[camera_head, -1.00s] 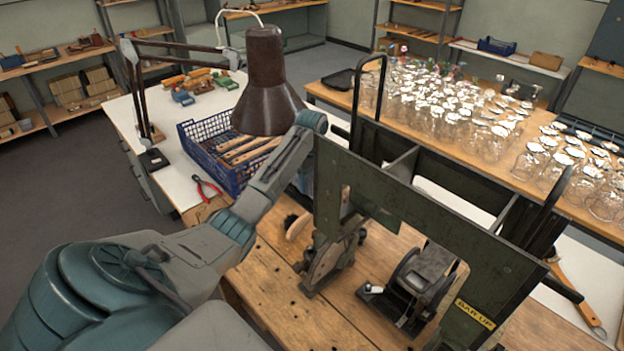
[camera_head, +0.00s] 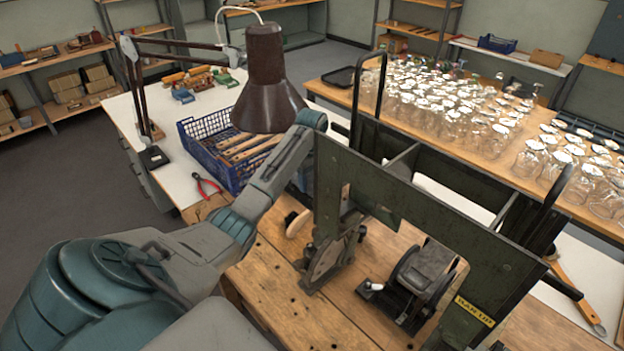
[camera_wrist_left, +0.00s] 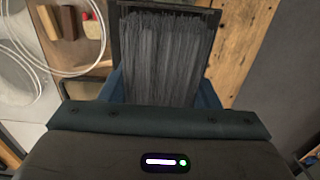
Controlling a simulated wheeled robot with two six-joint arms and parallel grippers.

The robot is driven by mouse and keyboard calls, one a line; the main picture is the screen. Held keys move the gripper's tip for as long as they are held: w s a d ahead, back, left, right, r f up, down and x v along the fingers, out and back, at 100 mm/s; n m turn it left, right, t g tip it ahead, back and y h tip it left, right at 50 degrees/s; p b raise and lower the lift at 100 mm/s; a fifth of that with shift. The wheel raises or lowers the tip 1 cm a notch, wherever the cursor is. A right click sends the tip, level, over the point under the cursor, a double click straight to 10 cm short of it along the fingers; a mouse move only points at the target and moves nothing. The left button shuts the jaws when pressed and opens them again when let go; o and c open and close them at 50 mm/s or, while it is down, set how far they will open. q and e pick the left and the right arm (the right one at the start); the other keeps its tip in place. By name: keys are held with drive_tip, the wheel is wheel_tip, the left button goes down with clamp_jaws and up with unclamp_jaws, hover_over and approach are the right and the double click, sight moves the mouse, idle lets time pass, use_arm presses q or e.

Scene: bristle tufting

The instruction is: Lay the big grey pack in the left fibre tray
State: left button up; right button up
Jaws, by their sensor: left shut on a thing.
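The big grey pack (camera_wrist_left: 166,58), a block of grey fibres, is between the blue fingers of my left gripper (camera_wrist_left: 163,88) in the left wrist view. The gripper is shut on it. Dark straight edges (camera_wrist_left: 214,45) border the pack at its far end and sides; I cannot tell whether they belong to a fibre tray. In the head view my left arm reaches behind the green machine plate (camera_head: 430,220), and the gripper and pack are hidden there. No left fibre tray is clearly recognisable. My right gripper is in neither view.
The wooden bench (camera_head: 285,285) carries the machine. A brown lamp (camera_head: 265,80) and a blue crate (camera_head: 205,160) of wooden pieces stand left of it. Wire coils (camera_wrist_left: 45,60) lie left in the wrist view.

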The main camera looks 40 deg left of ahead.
use_arm(q)
drive_tip(key=shift+f, duration=0.55)
drive_tip(key=o, duration=1.5)
drive_tip(key=shift+c, duration=0.2)
drive_tip(key=shift+r, duration=4.05)
